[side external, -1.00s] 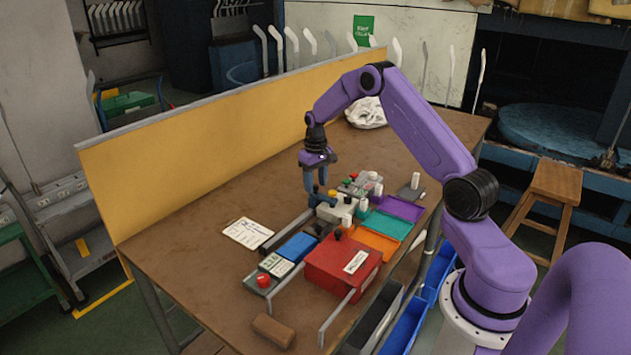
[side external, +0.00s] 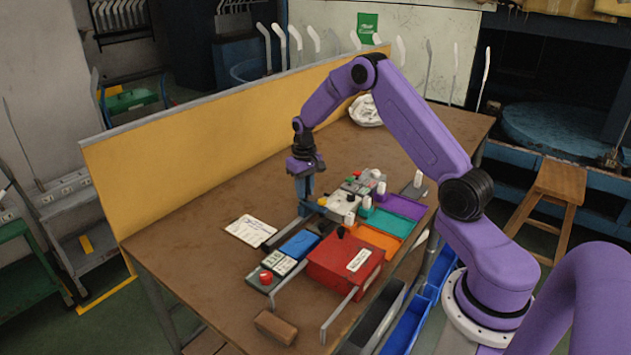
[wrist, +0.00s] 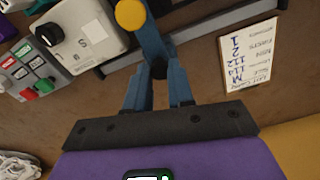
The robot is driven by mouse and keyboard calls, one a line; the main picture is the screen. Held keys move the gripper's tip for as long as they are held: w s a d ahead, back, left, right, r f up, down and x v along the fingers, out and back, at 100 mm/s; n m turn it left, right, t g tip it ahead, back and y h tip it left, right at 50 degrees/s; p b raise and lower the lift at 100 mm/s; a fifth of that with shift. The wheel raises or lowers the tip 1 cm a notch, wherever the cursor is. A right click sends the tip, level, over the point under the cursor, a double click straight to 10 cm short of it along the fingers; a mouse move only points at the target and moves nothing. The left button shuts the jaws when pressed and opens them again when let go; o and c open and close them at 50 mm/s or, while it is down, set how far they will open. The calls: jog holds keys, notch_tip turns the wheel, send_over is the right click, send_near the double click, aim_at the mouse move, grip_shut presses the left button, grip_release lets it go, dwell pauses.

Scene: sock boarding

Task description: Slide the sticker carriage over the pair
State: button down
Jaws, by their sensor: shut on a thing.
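The sticker carriage appears to be the pale boxy unit (side external: 341,203) at the far end of the dark rails in the side view. I cannot make out the sock pair. A blue block (side external: 299,245) lies nearer along the rails.
A red box (side external: 343,262) with a black knob stands close by. Orange, teal and purple trays (side external: 402,207) line the right edge. A printed card (side external: 251,230) lies left of the rails.

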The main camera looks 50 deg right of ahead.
jog(key=a, duration=1.1)
jog(key=shift+a, duration=0.3)
jog(key=c, duration=1)
grip_release()
jog(key=shift+r, duration=0.15)
jog(key=shift+r, duration=8.65)
